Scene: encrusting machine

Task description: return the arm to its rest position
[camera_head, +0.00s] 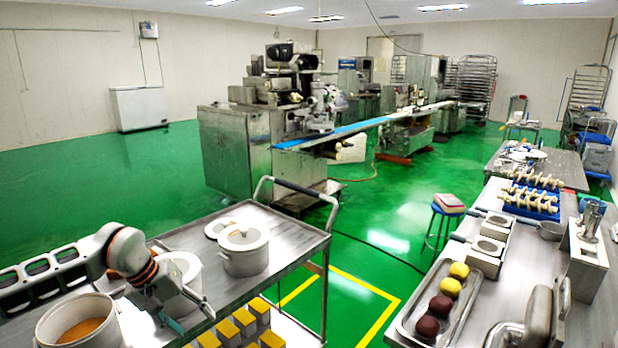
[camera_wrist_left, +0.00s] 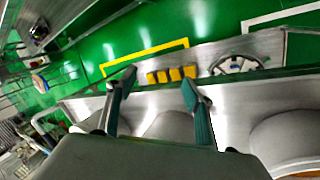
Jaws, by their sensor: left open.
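My left arm (camera_head: 130,252) reaches in from the left in the head view. My left gripper (camera_head: 182,316) points down over the left cart, between the front pot and the pots behind it. In the left wrist view the left gripper (camera_wrist_left: 158,88) has its two teal-padded fingers spread apart, with nothing between them. Grey rounded pots (camera_wrist_left: 172,125) show behind and beside the fingers. I cannot tell whether the fingers touch a pot. My right gripper is not in view.
The metal cart (camera_head: 290,243) holds a closed pot (camera_head: 244,254) and an open pot with orange-brown contents (camera_head: 50,322). Yellow-topped blocks (camera_head: 245,321) sit on its lower shelf. A right-hand table carries a tray (camera_head: 405,328) of yellow and dark balls. Green floor (camera_head: 370,240) lies between.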

